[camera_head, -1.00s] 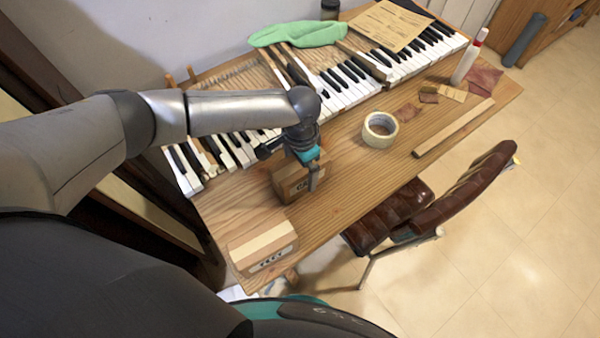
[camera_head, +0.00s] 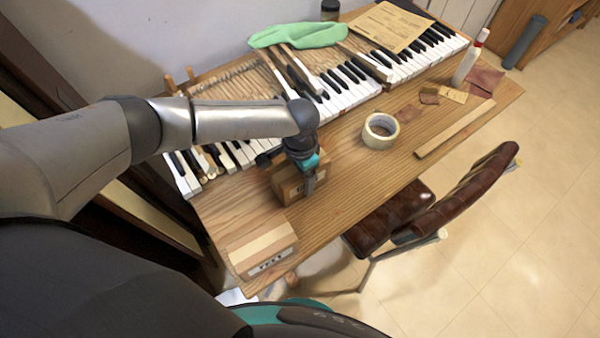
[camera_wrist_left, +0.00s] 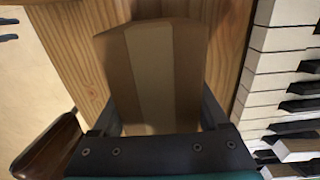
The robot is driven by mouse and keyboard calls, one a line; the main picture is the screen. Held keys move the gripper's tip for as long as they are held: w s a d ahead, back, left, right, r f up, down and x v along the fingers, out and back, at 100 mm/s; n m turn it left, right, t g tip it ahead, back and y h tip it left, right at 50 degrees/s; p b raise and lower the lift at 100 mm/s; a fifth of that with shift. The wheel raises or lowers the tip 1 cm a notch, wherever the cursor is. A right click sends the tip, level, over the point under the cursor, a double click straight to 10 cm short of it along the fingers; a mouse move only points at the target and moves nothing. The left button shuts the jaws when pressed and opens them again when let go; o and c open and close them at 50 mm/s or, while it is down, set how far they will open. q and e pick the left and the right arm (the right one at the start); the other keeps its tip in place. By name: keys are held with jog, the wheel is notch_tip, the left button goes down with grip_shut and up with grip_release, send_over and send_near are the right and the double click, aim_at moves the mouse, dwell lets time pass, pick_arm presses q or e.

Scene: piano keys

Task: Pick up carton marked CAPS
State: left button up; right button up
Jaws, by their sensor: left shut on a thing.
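A brown carton with a paler tape strip (camera_head: 284,184) is at the front left part of the wooden desk, just in front of the keys. My left gripper (camera_head: 309,182) is over it and shut on it, one finger down its label side. That finger hides most of the label, so I cannot read it now. In the left wrist view the carton (camera_wrist_left: 153,65) sits between the two fingers (camera_wrist_left: 160,108). I cannot tell whether it is clear of the desk. A second carton (camera_head: 262,247) stands at the desk's near left corner, with a dark-lettered label that I cannot read surely. My right gripper is out of view.
Piano keys (camera_head: 345,83) run along the desk's (camera_head: 350,175) back; they are close by in the left wrist view (camera_wrist_left: 275,70). A brown chair (camera_head: 440,205) stands in front.

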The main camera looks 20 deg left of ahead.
pick_arm(q)
jog(key=c, duration=0.5)
jog(key=shift+r, duration=0.15)
jog(key=shift+c, duration=0.2)
